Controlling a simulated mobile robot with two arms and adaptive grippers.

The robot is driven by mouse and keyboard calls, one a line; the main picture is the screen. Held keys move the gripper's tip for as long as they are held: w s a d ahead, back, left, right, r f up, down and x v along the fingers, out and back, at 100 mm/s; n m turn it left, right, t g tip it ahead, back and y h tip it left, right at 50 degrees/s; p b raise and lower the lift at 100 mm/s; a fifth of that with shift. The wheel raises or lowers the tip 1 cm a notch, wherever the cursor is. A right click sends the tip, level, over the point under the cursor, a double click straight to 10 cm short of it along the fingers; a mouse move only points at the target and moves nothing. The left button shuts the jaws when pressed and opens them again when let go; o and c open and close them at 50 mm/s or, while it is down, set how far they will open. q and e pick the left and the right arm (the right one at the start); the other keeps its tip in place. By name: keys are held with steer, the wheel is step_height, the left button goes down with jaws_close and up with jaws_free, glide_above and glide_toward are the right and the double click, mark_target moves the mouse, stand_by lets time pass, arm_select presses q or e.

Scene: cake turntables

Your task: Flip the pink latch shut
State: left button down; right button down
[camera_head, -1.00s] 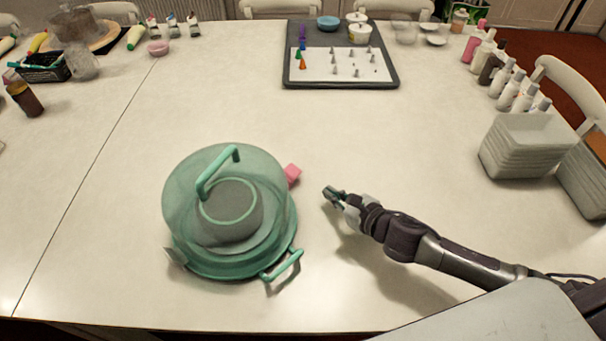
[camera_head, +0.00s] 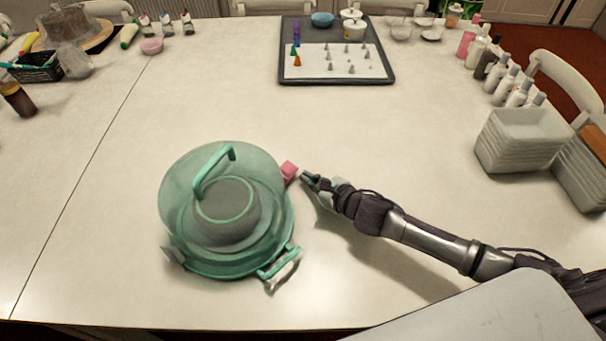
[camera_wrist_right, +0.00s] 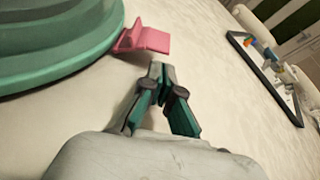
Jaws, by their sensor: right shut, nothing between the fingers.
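The pink latch (camera_head: 289,172) sticks out from the right side of a green cake carrier with a clear domed lid (camera_head: 179,187) and a green top handle. In the right wrist view the pink latch (camera_wrist_right: 147,39) stands out from the green rim (camera_wrist_right: 70,55), its flat tab pointing outward. My right gripper (camera_head: 306,177) is shut and empty, just right of the latch. In the right wrist view the fingertips (camera_wrist_right: 156,68) are close below the latch with what looks like a small gap. My left gripper is not in view.
A dark tray with a white mat and piping tips (camera_head: 337,76) lies at the back. Bottles (camera_head: 503,88) and stacked white trays (camera_head: 517,141) stand at the right.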

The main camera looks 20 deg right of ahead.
steer(key=shift+x, duration=1.35)
